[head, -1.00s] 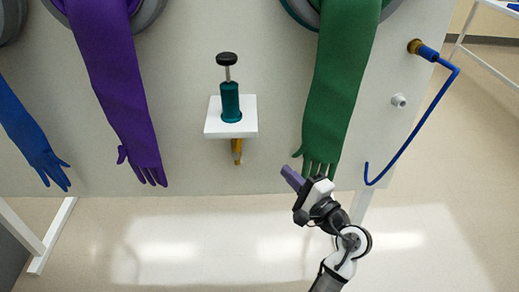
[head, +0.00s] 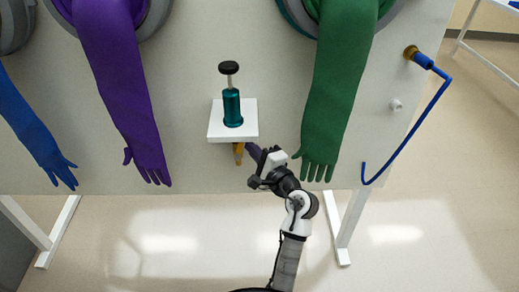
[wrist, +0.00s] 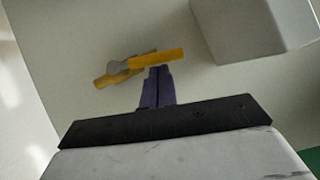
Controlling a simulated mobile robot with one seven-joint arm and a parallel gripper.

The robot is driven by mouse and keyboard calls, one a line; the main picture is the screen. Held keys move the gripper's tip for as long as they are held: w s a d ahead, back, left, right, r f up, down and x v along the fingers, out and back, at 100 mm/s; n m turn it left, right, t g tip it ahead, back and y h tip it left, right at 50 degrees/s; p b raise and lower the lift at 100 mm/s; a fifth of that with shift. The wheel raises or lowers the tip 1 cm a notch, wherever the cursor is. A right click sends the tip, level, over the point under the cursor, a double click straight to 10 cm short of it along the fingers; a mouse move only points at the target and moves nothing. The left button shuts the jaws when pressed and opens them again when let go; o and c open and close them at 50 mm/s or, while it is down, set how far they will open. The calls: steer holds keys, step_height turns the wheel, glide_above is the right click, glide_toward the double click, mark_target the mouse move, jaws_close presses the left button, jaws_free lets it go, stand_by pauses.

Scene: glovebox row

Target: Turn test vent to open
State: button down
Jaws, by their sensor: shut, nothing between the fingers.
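A yellow lever (wrist: 158,59) with a grey round hub sits on a brass-coloured body (wrist: 106,81) on the pale panel in the wrist view; I take this to be the test vent. In the head view the yellow-brown fitting (head: 238,150) shows just below the white shelf, partly hidden. My gripper (head: 254,151) is right beside it, to its right. In the wrist view its purple fingers (wrist: 157,76) are shut and empty, with the tips close below the lever. I cannot tell whether they touch it.
A white shelf (head: 218,132) with a teal, black-knobbed cylinder (head: 232,108) stands above my gripper. Purple (head: 125,95), green (head: 331,95) and blue (head: 35,140) gloves hang from the panel. A blue bent pipe (head: 420,120) is at the right. The floor below is clear.

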steer(key=shift+a+r+n+g, duration=0.4)
steer(key=shift+a+r+n, duration=0.15)
steer(key=shift+a+n, duration=0.25)
steer(key=shift+d, duration=0.1)
